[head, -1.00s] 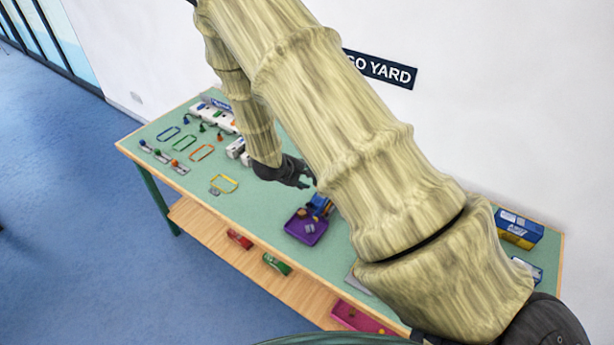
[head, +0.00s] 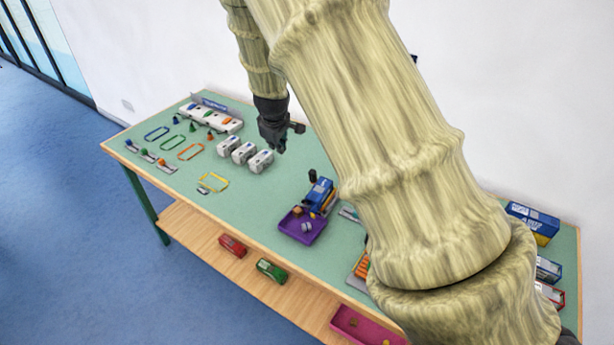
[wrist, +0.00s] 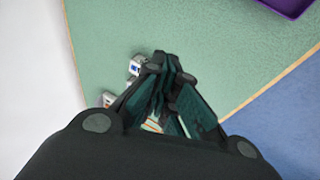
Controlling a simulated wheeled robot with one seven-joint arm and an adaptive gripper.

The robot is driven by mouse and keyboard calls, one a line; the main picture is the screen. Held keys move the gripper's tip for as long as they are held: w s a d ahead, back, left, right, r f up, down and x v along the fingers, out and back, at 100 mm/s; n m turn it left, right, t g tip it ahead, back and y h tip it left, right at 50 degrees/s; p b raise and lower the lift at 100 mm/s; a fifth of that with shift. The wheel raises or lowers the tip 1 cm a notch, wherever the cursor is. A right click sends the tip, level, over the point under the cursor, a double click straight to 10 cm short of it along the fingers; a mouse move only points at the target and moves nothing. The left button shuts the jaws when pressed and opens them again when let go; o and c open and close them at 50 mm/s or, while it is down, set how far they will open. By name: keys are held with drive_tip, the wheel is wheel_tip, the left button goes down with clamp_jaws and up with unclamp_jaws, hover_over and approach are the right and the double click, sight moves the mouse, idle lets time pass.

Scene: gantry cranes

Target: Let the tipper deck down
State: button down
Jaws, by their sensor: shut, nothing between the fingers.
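A blue block with yellow parts (head: 321,192) stands at the middle of the green table, behind a purple tray (head: 303,231). I cannot tell whether either is the tipper, and I cannot make out its deck's tilt. My gripper (head: 286,142) is over the back of the table, above and behind several white blocks (head: 243,153), apart from the purple tray. In the wrist view my gripper (wrist: 168,62) is shut and empty, with its fingers together. The corner of the purple tray (wrist: 289,5) shows at top right there. My arm hides part of the table's right side.
The table (head: 270,195) has coloured outline frames and small pegs at left. A white rack (head: 212,118) stands at the back left. A blue and yellow box (head: 531,223) is at far right. The lower shelf holds a red car (head: 232,245) and a green car (head: 271,270).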

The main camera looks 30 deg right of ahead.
drive_tip(key=s+d+r+g+b, duration=0.3)
drive_tip(key=s+d+r+b, duration=0.3)
drive_tip(key=b, duration=0.1)
drive_tip(key=a+p+x, duration=0.1)
drive_tip(key=x, duration=1.2)
drive_tip(key=shift+f+m, duration=0.35)
drive_tip(key=shift+m, duration=0.05)
drive_tip(key=shift+d, duration=0.1)
